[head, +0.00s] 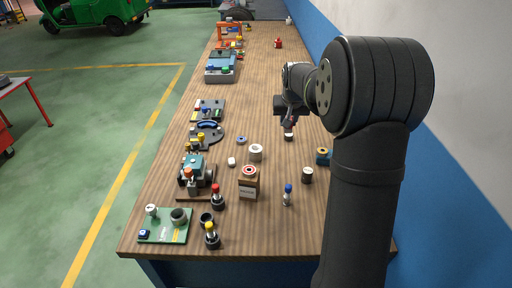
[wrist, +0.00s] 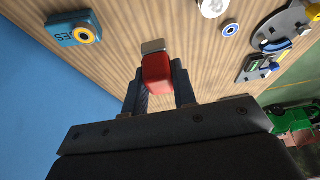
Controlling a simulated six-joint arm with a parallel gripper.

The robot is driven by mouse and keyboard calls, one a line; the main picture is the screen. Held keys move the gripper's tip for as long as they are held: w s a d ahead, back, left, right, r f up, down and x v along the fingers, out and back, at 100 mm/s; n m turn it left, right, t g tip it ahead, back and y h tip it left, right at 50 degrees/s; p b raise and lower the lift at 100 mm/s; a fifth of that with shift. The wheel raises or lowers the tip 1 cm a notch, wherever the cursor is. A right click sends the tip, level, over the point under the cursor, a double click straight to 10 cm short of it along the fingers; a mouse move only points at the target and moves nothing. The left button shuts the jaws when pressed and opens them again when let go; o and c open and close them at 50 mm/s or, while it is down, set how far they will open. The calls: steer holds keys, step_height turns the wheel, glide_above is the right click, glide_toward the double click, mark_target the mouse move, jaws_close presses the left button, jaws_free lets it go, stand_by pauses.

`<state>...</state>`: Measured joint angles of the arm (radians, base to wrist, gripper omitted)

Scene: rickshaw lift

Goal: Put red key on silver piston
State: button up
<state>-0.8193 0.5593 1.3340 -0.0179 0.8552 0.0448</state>
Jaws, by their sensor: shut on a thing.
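The red key (wrist: 156,72) has a red body and a silver-grey end (wrist: 153,46). My gripper (wrist: 158,85) is shut on its red body, with one dark finger on each side. In the head view, my gripper (head: 289,118) is over the right half of the bench, and a light and dark piece shows just below its fingers. A pale silver cylinder (head: 256,152), which looks like the silver piston, stands on the bench to the left and nearer the camera. Its pale round top shows at the top edge of the wrist view (wrist: 213,7), apart from the key.
A blue block with a yellow ring (head: 322,157), a dark cylinder (head: 307,175) and a blue-topped key (head: 287,193) stand nearer on the right. A box with a red ring (head: 249,184) stands near the piston. Several fixtures line the left side. The bench's middle beyond my gripper is clear.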

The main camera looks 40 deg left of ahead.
steer(key=s+a+f, duration=0.1)
steer(key=a+f, duration=0.1)
steer(key=a, duration=0.1)
steer(key=s+a+f, duration=0.2)
steer(key=a, duration=0.2)
steer(key=s+a+f, duration=0.1)
steer(key=a+f, duration=0.1)
steer(key=a, duration=0.1)
steer(key=shift+s+a+f, duration=0.2)
steer(key=shift+s+f, duration=0.2)
steer(key=shift+f, duration=2.05)
steer(key=shift+f, duration=0.2)
steer(key=o, duration=1)
steer(key=shift+r, duration=0.1)
steer(key=v, duration=1.2)
steer(key=shift+r, duration=0.1)
steer(key=shift+a, duration=0.1)
